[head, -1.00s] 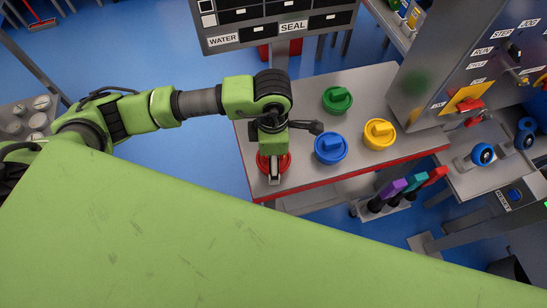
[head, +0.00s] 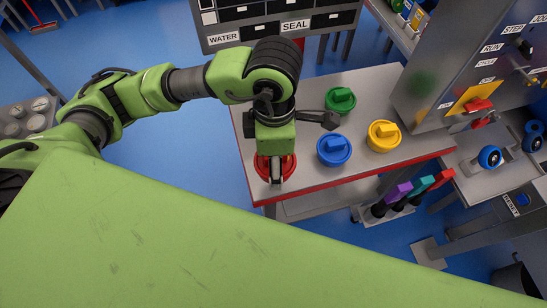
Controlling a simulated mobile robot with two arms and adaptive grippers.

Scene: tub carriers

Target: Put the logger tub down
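A round red-lidded tub (head: 260,173) is under my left gripper (head: 277,177), at the left end of the grey bench. The gripper points down and appears shut on the tub's lid handle, which is mostly hidden by the fingers. The tub looks larger than the other tubs, so it appears held above the bench top. No label shows that says which tub is the logger tub. My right gripper is not in view.
The grey bench (head: 310,172) with a red front edge bears a green-lidded tub (head: 340,100), a blue-lidded tub (head: 334,151) and a yellow-lidded tub (head: 384,136). A metal control cabinet (head: 435,75) stands at right. A panel marked WATER and SEAL (head: 275,22) is behind.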

